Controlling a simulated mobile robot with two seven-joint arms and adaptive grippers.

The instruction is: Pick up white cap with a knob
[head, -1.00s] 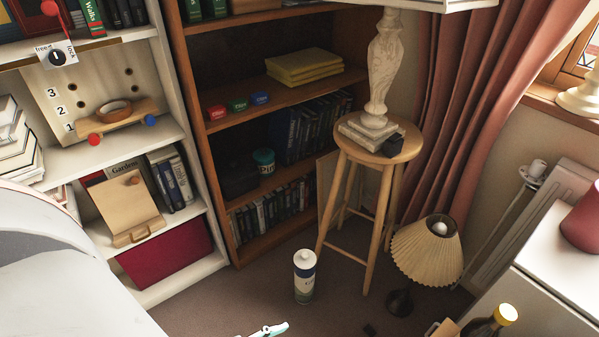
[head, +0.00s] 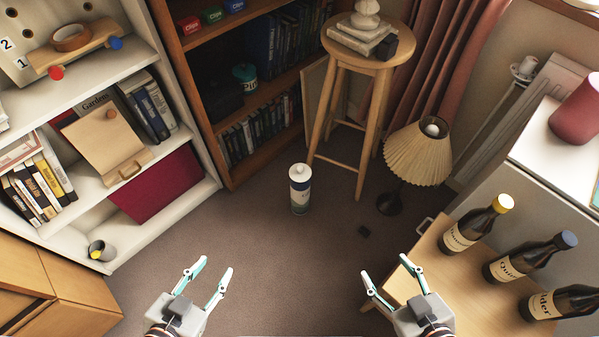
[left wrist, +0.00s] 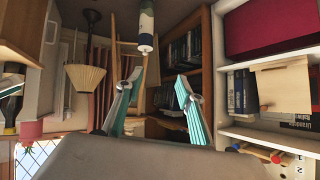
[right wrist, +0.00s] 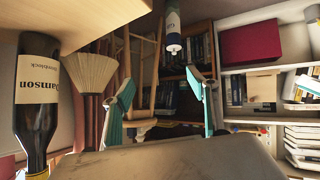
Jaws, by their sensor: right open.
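The white cap with a knob (head: 300,172) sits on top of an upright white, blue and green canister (head: 300,198) on the carpet. The cap also shows in the left wrist view (left wrist: 145,49) and the right wrist view (right wrist: 173,48). My left gripper (head: 209,269) is open and empty, nearer to me than the canister and left of it. My right gripper (head: 385,267) is open and empty, nearer to me and right of the canister. Neither touches the canister or the cap.
A wooden stool (head: 368,55) and a pleated lamp (head: 418,155) stand behind and right of the canister. Several bottles stand on a small wooden table (head: 435,262) at right. Shelves line the left.

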